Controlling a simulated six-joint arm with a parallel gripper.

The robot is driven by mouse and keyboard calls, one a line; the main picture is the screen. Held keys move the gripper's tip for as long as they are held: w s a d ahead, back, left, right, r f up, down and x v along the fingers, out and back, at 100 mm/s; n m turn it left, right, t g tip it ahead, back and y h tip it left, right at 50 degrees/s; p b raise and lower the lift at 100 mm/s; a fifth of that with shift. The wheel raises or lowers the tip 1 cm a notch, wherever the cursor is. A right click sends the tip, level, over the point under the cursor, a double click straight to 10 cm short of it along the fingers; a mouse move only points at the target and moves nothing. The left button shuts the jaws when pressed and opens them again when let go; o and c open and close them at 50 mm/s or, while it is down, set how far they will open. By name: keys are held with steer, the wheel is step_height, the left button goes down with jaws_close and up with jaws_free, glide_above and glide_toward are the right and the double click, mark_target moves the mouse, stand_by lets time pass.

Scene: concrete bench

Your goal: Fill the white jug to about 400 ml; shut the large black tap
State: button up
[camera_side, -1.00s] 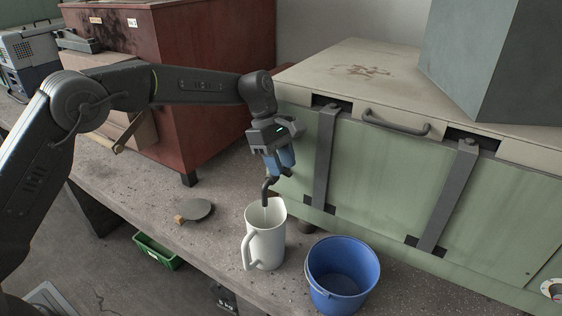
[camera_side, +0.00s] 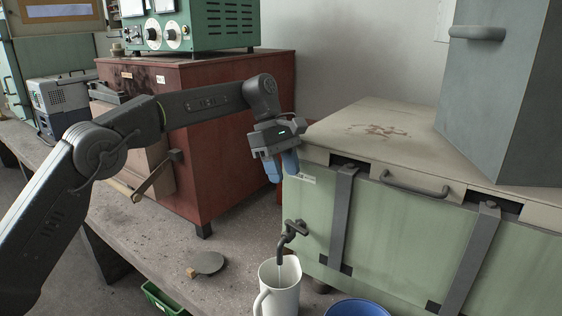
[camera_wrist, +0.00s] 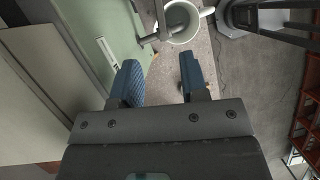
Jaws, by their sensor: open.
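The black tap (camera_side: 292,236) sticks out of the front of the pale green cabinet, its spout bent down over the white jug (camera_side: 279,294). A thin pale stream runs from the spout into the jug's mouth. The jug stands upright on the bench; its lower part is cut off by the frame, and its fill level cannot be read. My gripper (camera_side: 282,172) hangs above the tap, clear of it, blue fingers pointing down. In the wrist view my gripper (camera_wrist: 160,78) is open and empty, with the tap (camera_wrist: 150,40) and jug (camera_wrist: 181,20) beyond the fingertips.
A blue bucket (camera_side: 357,308) stands right of the jug. A dark round disc (camera_side: 208,263) lies on the bench to the left. The green cabinet (camera_side: 400,235) bounds the right side and a red cabinet (camera_side: 235,130) stands behind. A green crate (camera_side: 163,298) sits below the bench edge.

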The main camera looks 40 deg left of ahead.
steer(key=shift+v, duration=0.9)
stand_by(7.1)
